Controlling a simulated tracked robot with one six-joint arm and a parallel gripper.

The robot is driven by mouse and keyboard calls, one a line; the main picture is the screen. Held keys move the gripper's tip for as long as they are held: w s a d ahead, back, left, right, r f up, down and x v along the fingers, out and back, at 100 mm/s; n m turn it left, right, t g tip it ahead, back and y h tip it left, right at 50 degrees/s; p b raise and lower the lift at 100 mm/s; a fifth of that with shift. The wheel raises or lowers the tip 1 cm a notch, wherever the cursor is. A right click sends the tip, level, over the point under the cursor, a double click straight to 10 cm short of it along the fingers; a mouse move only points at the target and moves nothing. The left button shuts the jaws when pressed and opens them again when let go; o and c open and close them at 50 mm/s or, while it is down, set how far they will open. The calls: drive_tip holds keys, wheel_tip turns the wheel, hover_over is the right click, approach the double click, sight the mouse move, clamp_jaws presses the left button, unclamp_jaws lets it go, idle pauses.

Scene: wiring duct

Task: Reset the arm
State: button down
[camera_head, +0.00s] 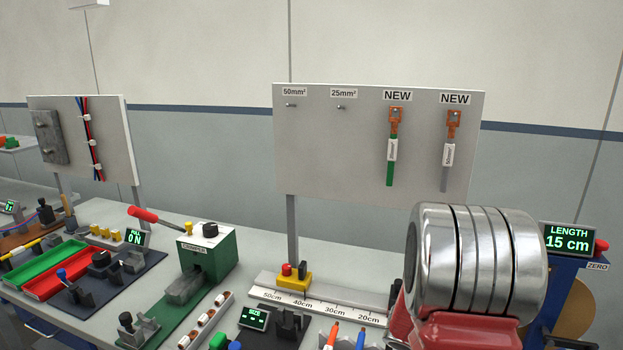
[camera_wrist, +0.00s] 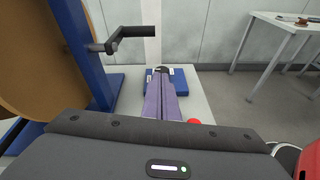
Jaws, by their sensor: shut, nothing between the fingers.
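My gripper (camera_wrist: 162,72) shows in the wrist view, its two fingers together and nothing held between them. The fingers reach forward from the dark grey housing at the bottom of that view, over a pale surface. A blue part (camera_wrist: 181,81) shows behind the fingertips; I cannot tell how far below them it lies. In the head view my arm's metal and red link (camera_head: 475,262) fills the lower right, and my gripper is not seen there.
In the head view a board (camera_head: 300,150) with two hanging cables stands behind the bench. A green crimper (camera_head: 208,255), a ruler strip (camera_head: 322,302) and a length display (camera_head: 568,241) are on the bench. The wrist view shows a blue stand (camera_wrist: 88,50) with a crank and a brown reel (camera_wrist: 25,60) at left.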

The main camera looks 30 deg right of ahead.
drive_tip(key=w+a+r+m+t+y, duration=0.2)
drive_tip(key=w+a+r+t+y, duration=0.1)
drive_tip(key=a, duration=1.1)
drive_tip(key=w+a+r+m+t+y, duration=0.2)
drive_tip(key=w+a+t, duration=0.4)
drive_tip(key=a, duration=0.8)
drive_tip(key=w+a+r+m+t+y, duration=0.3)
drive_tip(key=a+t, duration=0.4)
drive_tip(key=a, duration=0.7)
wheel_tip(320, 180, up, 3)
drive_tip(key=shift+w+a+f+y, duration=0.1)
drive_tip(key=shift+w+a+y, duration=0.3)
drive_tip(key=shift+w+y, duration=0.5)
drive_tip(key=shift+s+d, duration=0.15)
drive_tip(key=shift+s, duration=0.1)
